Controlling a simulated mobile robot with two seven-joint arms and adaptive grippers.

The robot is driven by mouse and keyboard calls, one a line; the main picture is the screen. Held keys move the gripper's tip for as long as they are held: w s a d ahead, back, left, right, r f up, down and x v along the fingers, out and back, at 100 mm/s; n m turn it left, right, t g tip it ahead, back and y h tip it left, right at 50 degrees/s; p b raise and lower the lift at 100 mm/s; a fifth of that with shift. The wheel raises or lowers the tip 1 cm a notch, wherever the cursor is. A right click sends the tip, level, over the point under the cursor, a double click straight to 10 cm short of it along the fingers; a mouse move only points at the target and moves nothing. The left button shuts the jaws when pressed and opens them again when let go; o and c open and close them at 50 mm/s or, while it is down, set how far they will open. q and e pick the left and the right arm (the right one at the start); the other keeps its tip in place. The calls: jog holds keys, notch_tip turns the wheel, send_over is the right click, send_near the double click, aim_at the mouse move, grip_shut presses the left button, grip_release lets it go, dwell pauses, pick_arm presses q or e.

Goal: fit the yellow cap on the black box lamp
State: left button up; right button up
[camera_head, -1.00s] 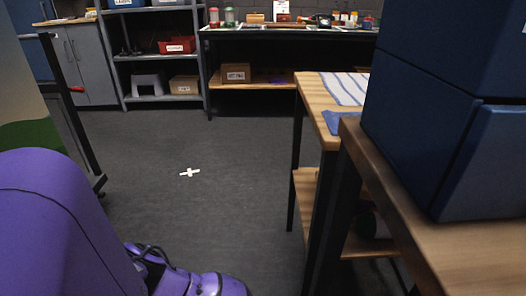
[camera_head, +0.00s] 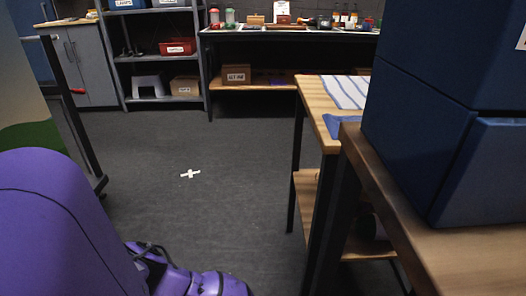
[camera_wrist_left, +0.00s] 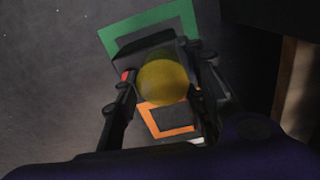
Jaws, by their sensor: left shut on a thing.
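In the left wrist view, a round yellow cap (camera_wrist_left: 163,82) sits between the two fingers of my left gripper (camera_wrist_left: 163,92), which is shut on it. Behind the cap is a dark block (camera_wrist_left: 142,47), partly covered by the cap and fingers; I cannot tell whether it is the black box lamp. A green square outline (camera_wrist_left: 150,22) shows beyond the block, and an orange outline (camera_wrist_left: 168,131) shows below the cap. I cannot tell whether the cap touches anything but the fingers.
In the head view, a white cross (camera_head: 190,174) marks the open grey floor (camera_head: 235,150). A wooden table with a striped cloth (camera_head: 345,90) and dark blue boxes (camera_head: 415,110) stand at the right. Shelves with a red bin (camera_head: 178,47) and a workbench (camera_head: 290,31) line the back.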

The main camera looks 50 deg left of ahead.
pick_arm(q)
jog(key=shift+f, duration=0.1)
pick_arm(e)
jog(key=shift+a+f, duration=0.1)
jog(key=shift+a, duration=0.05)
dwell(0.7)
pick_arm(q)
jog(key=shift+f+b, duration=0.6)
jog(key=shift+f, duration=0.1)
pick_arm(e)
jog(key=shift+s+f, duration=0.1)
jog(key=shift+f, duration=0.4)
pick_arm(q)
jog(key=o, duration=0.7)
jog(key=shift+c, duration=0.2)
jog(key=shift+r, duration=0.1)
pick_arm(e)
jog(key=shift+r, duration=0.1)
pick_arm(q)
notch_tip(320, 180, up, 2)
jog(key=shift+p, duration=0.8)
jog(key=shift+r+p, duration=0.95)
jog(key=shift+r, duration=0.4)
jog(key=shift+r+p, duration=2.2)
jog(key=shift+r, duration=0.95)
jog(key=shift+f, duration=0.1)
pick_arm(e)
notch_tip(320, 180, up, 8)
jog(key=w, duration=0.1)
jog(key=shift+t, duration=0.3)
